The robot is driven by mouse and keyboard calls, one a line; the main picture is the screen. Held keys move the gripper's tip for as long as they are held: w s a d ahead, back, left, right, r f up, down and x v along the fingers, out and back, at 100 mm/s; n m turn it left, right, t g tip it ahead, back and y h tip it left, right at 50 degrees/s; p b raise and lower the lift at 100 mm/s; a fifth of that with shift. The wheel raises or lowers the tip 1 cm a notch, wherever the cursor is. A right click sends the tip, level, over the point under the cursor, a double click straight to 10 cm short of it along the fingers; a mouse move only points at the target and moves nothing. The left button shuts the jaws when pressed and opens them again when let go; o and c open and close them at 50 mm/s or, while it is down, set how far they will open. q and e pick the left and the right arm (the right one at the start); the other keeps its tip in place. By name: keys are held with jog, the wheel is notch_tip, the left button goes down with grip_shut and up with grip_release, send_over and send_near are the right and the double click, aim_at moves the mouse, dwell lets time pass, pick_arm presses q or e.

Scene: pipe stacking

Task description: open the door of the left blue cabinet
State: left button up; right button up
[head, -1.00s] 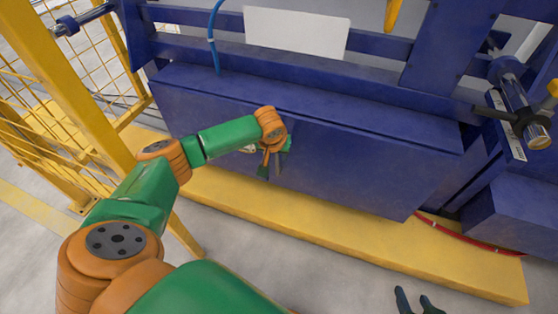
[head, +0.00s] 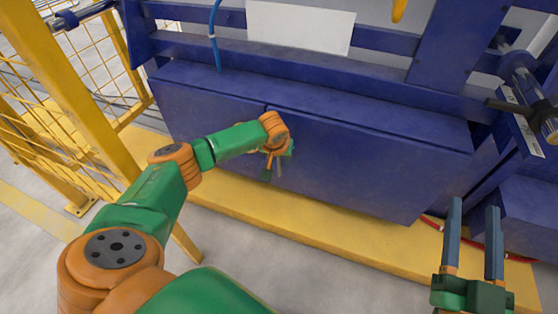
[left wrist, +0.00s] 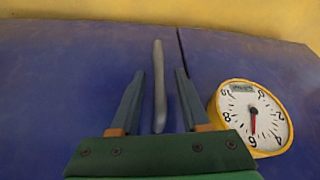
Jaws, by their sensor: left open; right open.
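The long blue cabinet (head: 360,160) stands low across the middle of the head view, its front split by a vertical seam. Its front also fills most of the left wrist view (left wrist: 60,90). A grey bar handle (left wrist: 158,105) stands out from the front beside the seam. My left gripper (left wrist: 159,74) is open, with one finger on each side of the handle and visible gaps between. In the head view the left gripper (head: 273,168) is at the cabinet front near the seam, partly hidden by its wrist. My right gripper (head: 474,205) is open and empty at the lower right.
A round yellow-rimmed gauge (left wrist: 252,115) sits beside the left gripper, close to one finger. A yellow platform (head: 320,240) runs below the cabinet. A yellow mesh fence (head: 85,130) stands at the left. Another blue box (head: 530,210) is at the right, near a red cable.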

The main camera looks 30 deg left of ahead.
pick_arm(q)
grip_shut()
dwell(1.6)
